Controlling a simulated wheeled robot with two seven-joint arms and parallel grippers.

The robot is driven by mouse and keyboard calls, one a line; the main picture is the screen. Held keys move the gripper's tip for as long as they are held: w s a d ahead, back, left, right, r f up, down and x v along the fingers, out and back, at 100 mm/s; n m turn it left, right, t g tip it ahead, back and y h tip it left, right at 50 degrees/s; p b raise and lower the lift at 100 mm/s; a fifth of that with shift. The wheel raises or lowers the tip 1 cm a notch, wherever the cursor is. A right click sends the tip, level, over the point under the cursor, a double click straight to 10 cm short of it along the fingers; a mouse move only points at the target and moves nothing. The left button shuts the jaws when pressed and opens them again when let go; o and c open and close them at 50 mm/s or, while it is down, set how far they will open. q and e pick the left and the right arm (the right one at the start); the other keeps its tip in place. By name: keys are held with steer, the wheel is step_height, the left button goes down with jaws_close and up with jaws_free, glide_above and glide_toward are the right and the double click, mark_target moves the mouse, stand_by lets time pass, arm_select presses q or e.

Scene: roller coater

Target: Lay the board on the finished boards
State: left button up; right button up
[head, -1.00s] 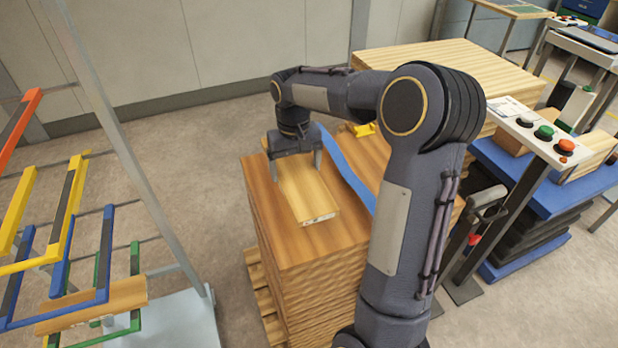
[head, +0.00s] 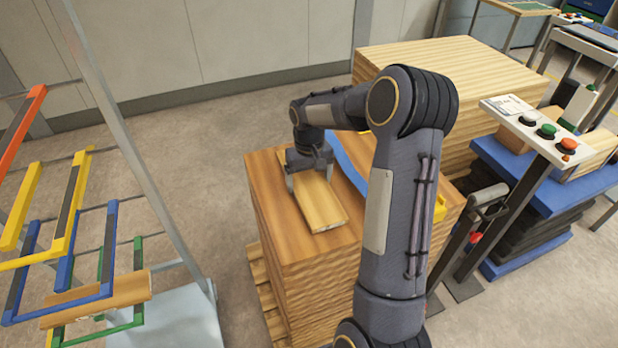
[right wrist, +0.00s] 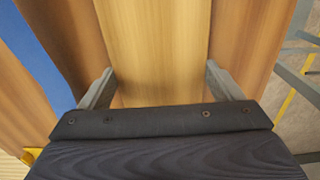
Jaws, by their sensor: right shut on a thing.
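The board (head: 322,208) is a short, pale wooden plank. My right gripper (head: 310,180) is shut on it, one finger at each long side, which also shows in the right wrist view, where the board (right wrist: 155,50) runs away between the fingers. The finished boards (head: 300,275) form a tall brown stack on a pallet. The board is over the front left part of the stack's top, roughly flat; I cannot tell whether it touches the top. My left gripper is out of view.
A blue strip (head: 348,160) lies on the stack's top beside the board, with a yellow piece (head: 440,208) at the right. A rack with coloured arms (head: 72,215) stands left. A button panel (head: 540,130) and a larger pale stack (head: 440,60) are at the right and behind.

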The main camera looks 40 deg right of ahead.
mark_target(309, 182)
steer(key=o, duration=1)
steer(key=shift+f, duration=0.1)
steer(key=shift+o, duration=0.2)
step_height(309, 182, up, 12)
steer(key=s+a+r+t+y, duration=0.1)
steer(key=s+a+r+t, duration=0.1)
steer(key=s+a+r, duration=0.35)
steer(key=s+a+f+n+t+y, duration=0.1)
steer(key=s+a+f, duration=0.1)
steer(key=s+a, duration=0.5)
steer(key=s+a+f+n+t+y, duration=0.1)
steer(key=s+a+f+t, duration=0.1)
steer(key=s+a, duration=0.5)
steer(key=s+f, duration=0.1)
steer(key=s, duration=0.3)
steer(key=shift+s+f+t+y, duration=0.25)
steer(key=shift+t+y, duration=0.05)
steer(key=shift+y, duration=0.1)
